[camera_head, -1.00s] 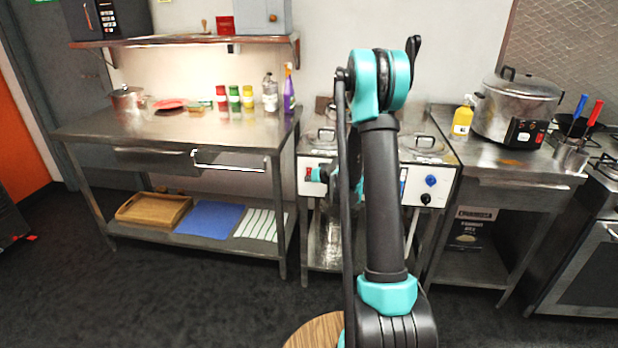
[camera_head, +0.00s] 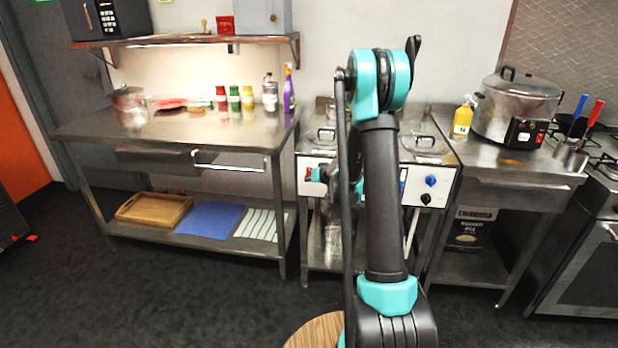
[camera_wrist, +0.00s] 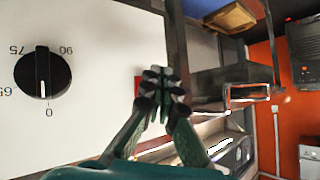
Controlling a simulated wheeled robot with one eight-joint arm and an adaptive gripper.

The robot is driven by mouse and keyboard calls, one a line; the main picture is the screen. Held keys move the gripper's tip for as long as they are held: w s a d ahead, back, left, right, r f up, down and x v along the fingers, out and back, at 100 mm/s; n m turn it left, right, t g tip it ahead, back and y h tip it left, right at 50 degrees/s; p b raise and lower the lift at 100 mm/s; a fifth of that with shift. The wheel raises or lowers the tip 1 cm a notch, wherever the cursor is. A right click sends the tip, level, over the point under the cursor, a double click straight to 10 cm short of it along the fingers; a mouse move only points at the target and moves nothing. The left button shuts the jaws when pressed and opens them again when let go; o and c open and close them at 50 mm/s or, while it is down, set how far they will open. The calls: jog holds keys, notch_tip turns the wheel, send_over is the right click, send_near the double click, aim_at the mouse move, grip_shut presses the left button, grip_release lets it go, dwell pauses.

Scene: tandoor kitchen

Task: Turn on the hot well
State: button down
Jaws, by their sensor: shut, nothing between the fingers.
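The hot well (camera_head: 330,162) is a steel counter unit with lidded wells and a white front panel. A red switch (camera_head: 312,174) shows at the panel's left end. In the wrist view the red switch (camera_wrist: 138,87) is mostly hidden behind my fingers. A black knob (camera_wrist: 43,75) on the white panel has its white mark pointing toward 0. My gripper (camera_wrist: 163,85) is shut and empty, its fingertips in front of the panel's edge by the switch. I cannot tell whether they touch it. The switch's position is unclear. My arm hides the panel's middle in the head view.
A steel table (camera_head: 170,135) stands to the left. A counter with a large pot (camera_head: 515,105) and yellow bottle (camera_head: 462,121) stands to the right. The floor in front is open.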

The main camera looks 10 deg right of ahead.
jog(key=shift+w+d, duration=0.15)
jog(key=shift+w, duration=0.25)
jog(key=shift+w+d, duration=0.1)
jog(key=shift+w, duration=0.2)
dwell(0.7)
jog(key=shift+s, duration=0.1)
jog(key=shift+s+a, duration=0.25)
jog(key=shift+s, duration=0.35)
dwell(0.3)
jog(key=shift+s+a+r, duration=0.1)
jog(key=shift+s+a, duration=0.15)
jog(key=shift+s, duration=0.55)
jog(key=shift+s+a+r, duration=0.15)
jog(key=shift+s+a, duration=0.1)
jog(key=shift+s, duration=0.55)
jog(key=shift+s+a+r, duration=0.1)
jog(key=shift+s+a, duration=0.15)
jog(key=shift+s, duration=0.55)
